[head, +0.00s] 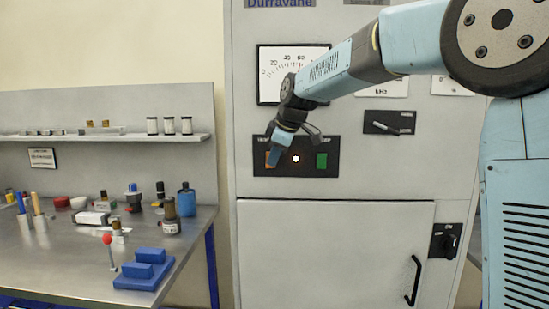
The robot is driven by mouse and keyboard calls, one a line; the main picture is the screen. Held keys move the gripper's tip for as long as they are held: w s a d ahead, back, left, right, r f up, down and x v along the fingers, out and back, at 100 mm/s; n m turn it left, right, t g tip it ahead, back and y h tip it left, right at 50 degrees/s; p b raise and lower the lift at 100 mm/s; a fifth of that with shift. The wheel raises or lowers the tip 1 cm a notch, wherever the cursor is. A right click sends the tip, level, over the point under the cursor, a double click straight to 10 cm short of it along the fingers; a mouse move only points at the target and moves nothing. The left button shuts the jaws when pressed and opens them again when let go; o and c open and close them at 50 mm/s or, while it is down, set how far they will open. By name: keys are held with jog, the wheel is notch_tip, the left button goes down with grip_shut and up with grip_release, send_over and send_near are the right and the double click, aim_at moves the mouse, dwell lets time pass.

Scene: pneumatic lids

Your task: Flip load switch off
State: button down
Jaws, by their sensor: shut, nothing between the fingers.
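A grey cabinet (340,222) stands in front of me. On it is a black control panel (330,142) with an orange button (269,160) at left, a lit round lamp (296,158) in the middle and a green button (322,161) at right. My gripper (279,156) is shut and empty at the panel's left part, partly covering the orange button; I cannot tell if it touches. A lever switch (385,127) on a small black plate is higher right. A black rotary knob (449,242) is lower right. Labels are too small to read, so I cannot tell which is the load switch.
Dial gauges (290,65) sit above the panel, partly behind my arm. Below is a closed door with a black handle (414,281). At left, a workbench (70,262) holds bottles, a blue block (145,270) and a red-knobbed lever (109,250), under a shelf (100,136).

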jog(key=shift+d, duration=0.1)
jog(key=shift+w, duration=0.1)
jog(key=shift+r, duration=0.1)
jog(key=shift+r, duration=0.65)
dwell(0.4)
